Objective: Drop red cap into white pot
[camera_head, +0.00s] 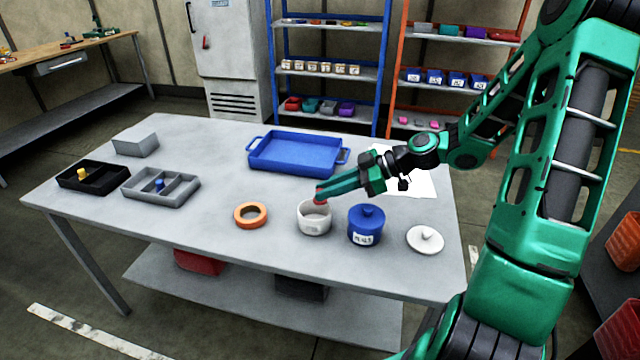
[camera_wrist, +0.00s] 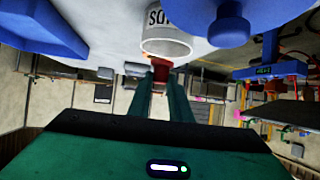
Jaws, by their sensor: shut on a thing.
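The white pot (camera_head: 314,224) stands open on the grey table, between an orange ring and a blue lidded pot. My gripper (camera_head: 322,192) is at the white pot's rim, shut on the red cap (camera_head: 319,201). In the wrist view, the red cap (camera_wrist: 158,76) is between my gripper's fingertips (camera_wrist: 160,72), in front of the mouth of the white pot (camera_wrist: 167,40). The cap's lower part is at or just inside the opening; I cannot tell if it touches the rim.
The orange ring (camera_head: 250,214) lies left of the pot. The blue lidded pot (camera_head: 366,230) stands close on the right, with a white lid (camera_head: 425,239) beyond. A blue tray (camera_head: 297,155) and grey divided tray (camera_head: 161,198) lie behind and left. The front-left tabletop is clear.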

